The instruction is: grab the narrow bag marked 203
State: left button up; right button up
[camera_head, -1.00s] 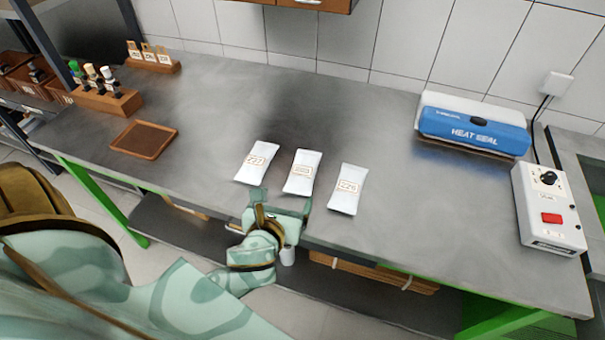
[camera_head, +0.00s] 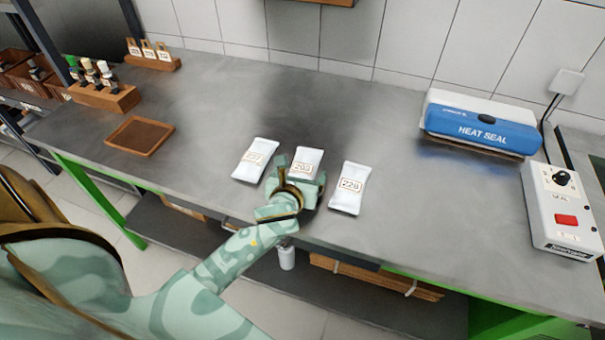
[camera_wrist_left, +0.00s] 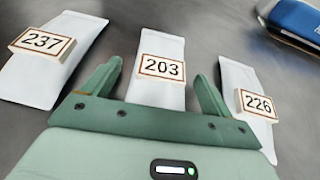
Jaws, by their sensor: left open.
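The narrow white bag marked 203 (camera_head: 305,164) lies on the grey bench between two like bags. Its label reads clearly in the left wrist view (camera_wrist_left: 162,68). My left gripper (camera_head: 300,178) is open over the near end of this bag. In the left wrist view its fingers (camera_wrist_left: 156,84) stand one on each side of the bag, with gaps to it. The bag's near end is hidden by the gripper body. The bag marked 237 (camera_head: 254,160) lies to the left, and the bag marked 226 (camera_wrist_left: 252,100) lies to the right, close to the right finger. My right gripper is not in view.
A blue and white heat sealer (camera_head: 480,125) stands at the back right, with a control box (camera_head: 562,210) with a red button near it. A brown tray (camera_head: 139,136) and wooden racks (camera_head: 103,97) are at the left. The bench behind the bags is clear.

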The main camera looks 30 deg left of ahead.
pick_arm(q)
jog(key=c, duration=1.2)
